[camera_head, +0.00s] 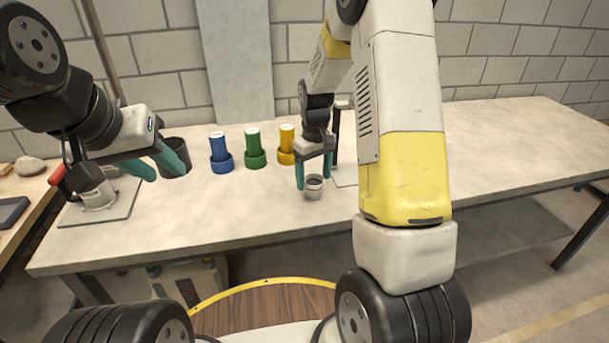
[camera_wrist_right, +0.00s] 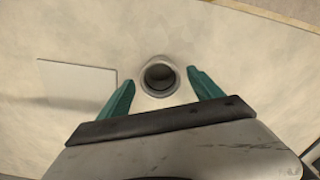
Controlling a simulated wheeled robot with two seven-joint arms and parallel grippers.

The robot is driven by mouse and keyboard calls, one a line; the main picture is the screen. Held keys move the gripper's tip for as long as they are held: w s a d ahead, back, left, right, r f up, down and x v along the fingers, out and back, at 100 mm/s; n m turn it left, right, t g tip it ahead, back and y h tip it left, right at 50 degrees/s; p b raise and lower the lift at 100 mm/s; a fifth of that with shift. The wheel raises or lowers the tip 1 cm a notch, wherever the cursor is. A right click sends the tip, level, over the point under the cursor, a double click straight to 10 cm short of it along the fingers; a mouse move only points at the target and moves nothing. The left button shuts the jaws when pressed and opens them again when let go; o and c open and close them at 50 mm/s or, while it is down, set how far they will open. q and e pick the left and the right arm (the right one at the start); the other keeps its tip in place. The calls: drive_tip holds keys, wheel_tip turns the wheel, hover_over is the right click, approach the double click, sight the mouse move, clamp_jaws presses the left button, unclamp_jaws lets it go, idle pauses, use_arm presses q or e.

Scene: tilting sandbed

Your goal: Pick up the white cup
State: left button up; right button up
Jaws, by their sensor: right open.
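The white cup (camera_head: 314,188) stands upright on the pale table (camera_head: 440,160), near its front edge. My right gripper (camera_head: 313,184) points down at the cup with its teal fingers apart, one to each side. In the right wrist view, the cup (camera_wrist_right: 160,78) shows its round rim and dark inside, between and slightly beyond the open fingertips (camera_wrist_right: 161,78). I see no grip on the cup, and cannot tell whether a finger touches it. My left gripper (camera_head: 167,171) is at the left, over the table, with its teal fingers spread and nothing seen between them.
Blue (camera_head: 221,151), green (camera_head: 254,149) and yellow (camera_head: 287,144) cylinders in matching holders stand behind the cup. A dark grey container (camera_head: 176,147) is partly hidden by my left gripper. A flat pale plate (camera_wrist_right: 75,87) lies beside the cup. The table's right side is clear.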

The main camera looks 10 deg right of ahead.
drive_tip(key=shift+f, duration=0.95)
drive_tip(key=shift+c, duration=0.2)
drive_tip(key=c, duration=1.3)
drive_tip(key=shift+r, duration=0.1)
